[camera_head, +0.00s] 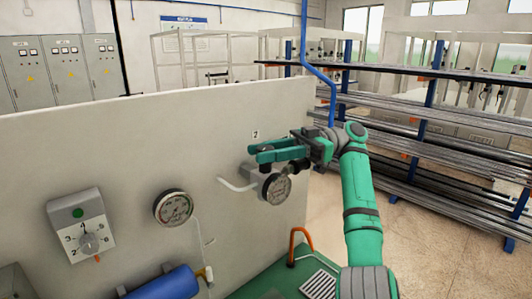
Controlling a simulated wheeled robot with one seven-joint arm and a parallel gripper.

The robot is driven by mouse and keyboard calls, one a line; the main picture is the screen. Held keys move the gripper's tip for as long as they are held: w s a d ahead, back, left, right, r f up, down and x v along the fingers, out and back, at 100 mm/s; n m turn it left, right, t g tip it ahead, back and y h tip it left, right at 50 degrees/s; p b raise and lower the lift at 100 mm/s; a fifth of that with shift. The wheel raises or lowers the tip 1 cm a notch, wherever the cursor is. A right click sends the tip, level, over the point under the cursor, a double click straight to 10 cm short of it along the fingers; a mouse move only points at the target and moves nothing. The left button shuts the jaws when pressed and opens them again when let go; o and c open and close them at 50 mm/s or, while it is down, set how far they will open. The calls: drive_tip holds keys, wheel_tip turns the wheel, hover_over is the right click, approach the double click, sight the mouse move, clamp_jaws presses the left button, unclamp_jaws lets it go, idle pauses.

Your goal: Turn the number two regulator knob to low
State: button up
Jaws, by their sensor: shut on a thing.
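The number two regulator is on the right part of the pale panel (120,150), below a small label marked 2 (255,133). Its round gauge (277,188) has a dark rim and faces me, and a pale pipe (236,185) runs left from it. My gripper (262,151) reaches in from the right, just above the gauge, with its green fingers pointing left. It is shut on the regulator knob, which is mostly hidden between and behind the fingers. I cannot read the knob's setting.
At the panel's left is a grey box with a numbered dial knob (88,243) and a green button. A second gauge (173,207) sits beside it. Racks of metal bars (450,130) stand at the right, beyond open floor.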

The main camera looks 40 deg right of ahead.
sight(264, 149)
drive_tip(key=shift+w+a+r+n+g, duration=0.15)
drive_tip(key=shift+r+n+g, duration=0.1)
drive_tip(key=shift+n+g, duration=0.2)
idle(0.4)
drive_tip(key=o, duration=0.9)
drive_tip(key=shift+o, duration=0.7)
drive_tip(key=shift+f, duration=0.1)
drive_tip(key=shift+r, duration=1.5)
drive_tip(key=shift+s+a+r, duration=0.15)
drive_tip(key=shift+s+r, duration=0.15)
drive_tip(key=s+a+r, duration=0.7)
drive_tip(key=s+r, duration=0.2)
drive_tip(key=s, duration=0.2)
drive_tip(key=shift+s+r, duration=0.2)
drive_tip(key=shift+s, duration=0.05)
